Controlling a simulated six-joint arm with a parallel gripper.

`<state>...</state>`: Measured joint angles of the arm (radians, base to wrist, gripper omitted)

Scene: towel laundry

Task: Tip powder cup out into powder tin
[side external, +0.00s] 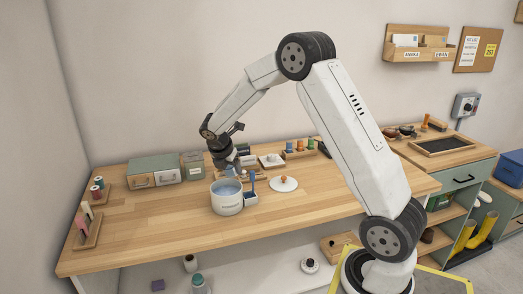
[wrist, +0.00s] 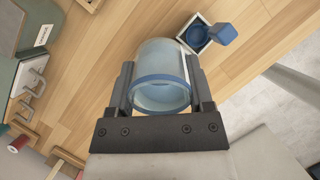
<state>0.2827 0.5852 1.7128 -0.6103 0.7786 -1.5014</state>
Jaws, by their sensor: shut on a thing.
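My gripper (side external: 228,164) is shut on the powder cup, a pale translucent cup (wrist: 160,78) with a blue band, between its two fingers in the wrist view. I cannot make out any powder in the cup. The tin is not clearly distinguishable in the wrist view.
A small blue item (side external: 252,181) stands just right of the tin; it also shows in the wrist view (wrist: 223,33). A white disc with an orange knob (side external: 284,184) lies further right. Boxes (side external: 155,171) and spool racks (side external: 90,230) stand left. The front table is clear.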

